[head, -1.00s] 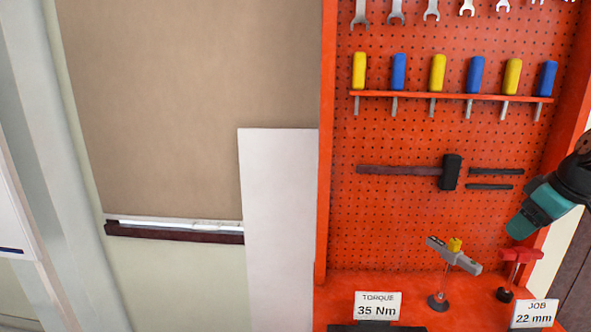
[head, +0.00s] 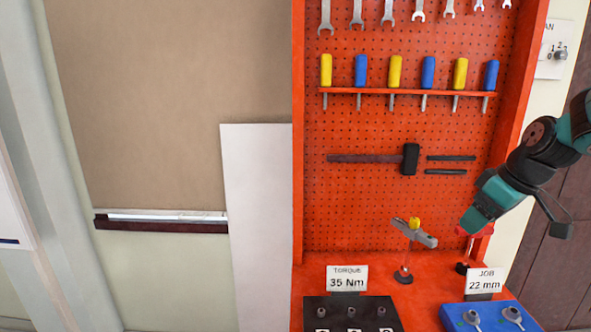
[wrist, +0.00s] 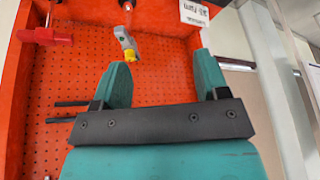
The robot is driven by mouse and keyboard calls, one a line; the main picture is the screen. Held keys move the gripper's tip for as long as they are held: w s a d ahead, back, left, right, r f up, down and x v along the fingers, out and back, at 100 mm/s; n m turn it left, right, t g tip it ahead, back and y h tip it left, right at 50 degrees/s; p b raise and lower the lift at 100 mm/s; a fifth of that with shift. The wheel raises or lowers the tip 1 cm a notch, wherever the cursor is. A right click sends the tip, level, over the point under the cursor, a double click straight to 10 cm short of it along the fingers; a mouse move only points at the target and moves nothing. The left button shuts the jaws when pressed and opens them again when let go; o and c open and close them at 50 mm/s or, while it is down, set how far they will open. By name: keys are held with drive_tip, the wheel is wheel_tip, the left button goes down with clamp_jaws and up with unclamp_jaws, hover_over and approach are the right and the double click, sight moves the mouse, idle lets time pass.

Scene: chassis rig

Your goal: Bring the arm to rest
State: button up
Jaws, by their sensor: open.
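My arm, teal and black, comes in from the right edge of the head view. My gripper (head: 470,222) is at its lower left end, pointing down and left, in front of the right part of the red pegboard (head: 365,215). In the wrist view my gripper (wrist: 160,68) shows two teal fingers spread apart with nothing between them. In the head view it partly covers a red-topped stand (head: 463,267).
A stand with a grey, yellow-knobbed tool (head: 413,233) is left of my gripper. Below are cards (head: 347,278) (head: 487,281), a black socket tray (head: 315,302) and a blue tray (head: 455,311). Spanners, screwdrivers and a hammer (head: 410,160) hang on the pegboard. A pale panel (head: 258,220) stands left.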

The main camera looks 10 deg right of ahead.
drive_tip(key=s+a+r+n+g+y, duration=0.1)
drive_tip(key=s+a, duration=0.1)
drive_tip(key=a, duration=0.9)
drive_tip(key=s+a+r+n+g+y, duration=0.1)
drive_tip(key=s+a, duration=0.2)
drive_tip(key=a, duration=0.8)
drive_tip(key=s+a+n+g, duration=0.1)
drive_tip(key=s+a+g, duration=0.1)
drive_tip(key=s+a, duration=0.7)
drive_tip(key=s, duration=0.3)
drive_tip(key=shift+a+f+n, duration=0.3)
drive_tip(key=shift+a+f, duration=0.1)
drive_tip(key=shift+s, duration=0.1)
